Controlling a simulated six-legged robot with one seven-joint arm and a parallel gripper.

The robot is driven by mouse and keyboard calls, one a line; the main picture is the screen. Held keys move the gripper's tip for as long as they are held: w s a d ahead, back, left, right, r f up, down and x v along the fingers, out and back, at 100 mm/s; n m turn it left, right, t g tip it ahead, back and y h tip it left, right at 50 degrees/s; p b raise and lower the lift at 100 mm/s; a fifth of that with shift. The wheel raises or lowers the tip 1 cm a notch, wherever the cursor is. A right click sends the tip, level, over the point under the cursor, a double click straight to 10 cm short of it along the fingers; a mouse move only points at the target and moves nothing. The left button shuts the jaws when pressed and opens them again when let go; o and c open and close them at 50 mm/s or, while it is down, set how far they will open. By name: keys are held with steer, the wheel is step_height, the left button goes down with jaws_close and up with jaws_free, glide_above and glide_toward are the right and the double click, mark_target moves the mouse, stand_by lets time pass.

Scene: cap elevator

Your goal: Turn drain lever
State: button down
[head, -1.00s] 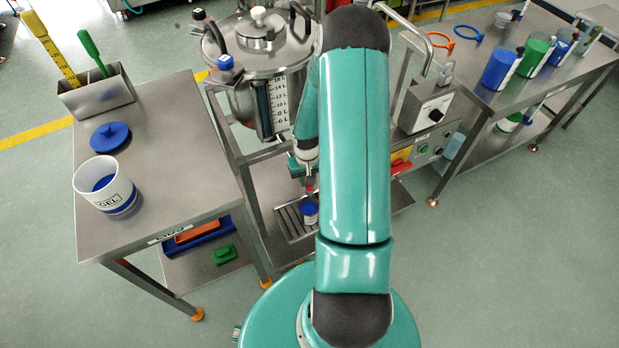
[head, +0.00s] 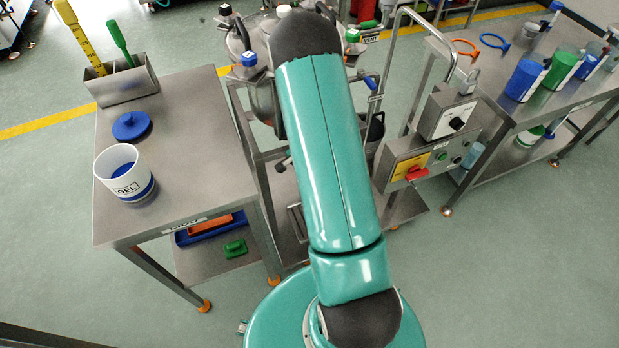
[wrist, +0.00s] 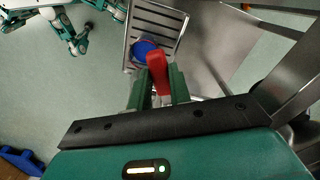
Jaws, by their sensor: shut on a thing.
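In the wrist view, a red lever (wrist: 157,68), which I take for the drain lever, sits between the two green fingers of my gripper (wrist: 160,88). The fingers are shut on it. A blue round thing (wrist: 146,48) lies just beyond the lever, over the slotted metal drip tray (wrist: 158,20). In the head view, my arm covers the gripper, the lever and most of the steel vessel (head: 262,95).
A steel table (head: 185,95) on the left bears a white tub (head: 124,172), a blue lid (head: 131,126) and a tool holder. A control box (head: 447,113) stands right of my arm. Bottles stand on the right-hand table (head: 500,95). Open floor lies at the lower right.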

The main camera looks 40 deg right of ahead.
steer(key=shift+w+d+m, duration=0.1)
steer(key=shift+w+m, duration=0.8)
steer(key=shift+m, duration=0.55)
steer(key=shift+w+m, duration=0.85)
steer(key=shift+m, duration=0.6)
steer(key=c, duration=1.3)
jaws_free()
step_height(320, 180, up, 14)
steer(key=shift+f, duration=0.1)
